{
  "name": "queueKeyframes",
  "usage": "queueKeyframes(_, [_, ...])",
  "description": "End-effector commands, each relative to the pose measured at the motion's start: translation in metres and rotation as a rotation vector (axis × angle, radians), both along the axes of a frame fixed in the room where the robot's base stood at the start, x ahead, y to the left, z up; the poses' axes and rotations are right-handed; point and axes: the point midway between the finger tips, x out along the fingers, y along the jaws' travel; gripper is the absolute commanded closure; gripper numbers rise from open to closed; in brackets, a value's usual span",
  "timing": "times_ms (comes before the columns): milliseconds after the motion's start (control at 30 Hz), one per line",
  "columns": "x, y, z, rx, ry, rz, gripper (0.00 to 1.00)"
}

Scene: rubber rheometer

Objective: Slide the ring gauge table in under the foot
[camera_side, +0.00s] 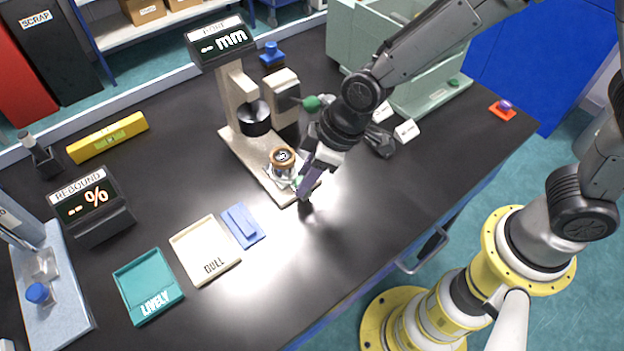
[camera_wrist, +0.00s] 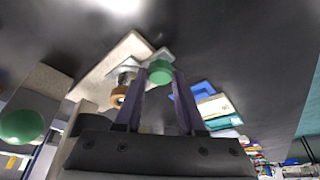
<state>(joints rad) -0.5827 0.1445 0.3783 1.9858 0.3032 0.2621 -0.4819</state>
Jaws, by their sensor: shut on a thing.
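The ring gauge table (camera_side: 281,174) is a small silvery slide with a bronze round piece (camera_side: 283,157) on top. It sits on the front part of the beige gauge base (camera_side: 255,165), apart from the black foot (camera_side: 255,119), which is above and behind it. My gripper (camera_side: 304,188) is at the table's near right side, shut on its green knob. In the wrist view the green knob (camera_wrist: 160,72) is between my fingers (camera_wrist: 157,88), and the bronze piece (camera_wrist: 118,97) shows to the left. The fingers partly hide the table.
A green-knobbed lever (camera_side: 311,103) sticks out from the gauge close to my wrist. The gauge display (camera_side: 221,43) stands above. A blue block (camera_side: 243,226), a cream DULL tray (camera_side: 205,250) and a teal LIVELY tray (camera_side: 148,286) lie front left. The near right bench is clear.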

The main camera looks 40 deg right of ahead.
Motion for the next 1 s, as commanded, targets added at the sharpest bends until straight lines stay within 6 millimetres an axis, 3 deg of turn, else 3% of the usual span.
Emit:
queueKeyframes(200, [0.055, 0.0, 0.001, 0.003, -0.006, -0.005, 1.0])
queueKeyframes(400, [0.089, 0.0, 0.001, 0.004, -0.006, -0.003, 1.0])
queueKeyframes(833, [0.1, 0.0, 0.002, 0.004, -0.013, -0.005, 1.0])
queueKeyframes(867, [0.099, 0.0, 0.002, 0.004, -0.013, -0.005, 0.58])
queueKeyframes(1000, [0.098, 0.0, 0.001, 0.004, -0.01, -0.004, 0.33])
